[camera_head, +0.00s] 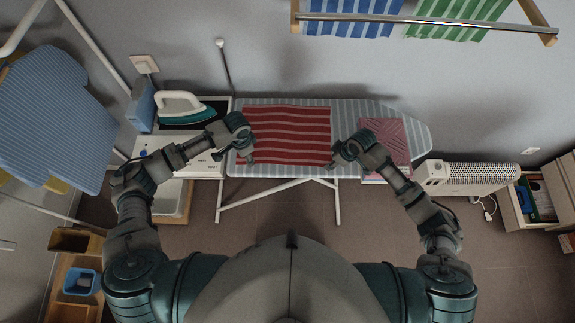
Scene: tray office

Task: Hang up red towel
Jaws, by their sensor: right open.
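The red striped towel (285,135) lies flat on the ironing board (350,112), left of its middle. My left gripper (249,157) is at the towel's left edge, its fingers pointing down near the cloth; I cannot tell whether it touches or how far its jaws are apart. My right gripper (336,160) is open at the towel's lower right edge and holds nothing that I can see. A metal rail (425,20) on wooden brackets is on the wall at the top right. A blue striped towel (350,18) and a green striped towel (455,18) hang there.
A folded pink cloth (385,140) lies on the board right of my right gripper. An iron (185,110) stands on the cabinet at the left. A white heater (480,177) stands right of the board. A blue striped board (55,115) leans at the far left.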

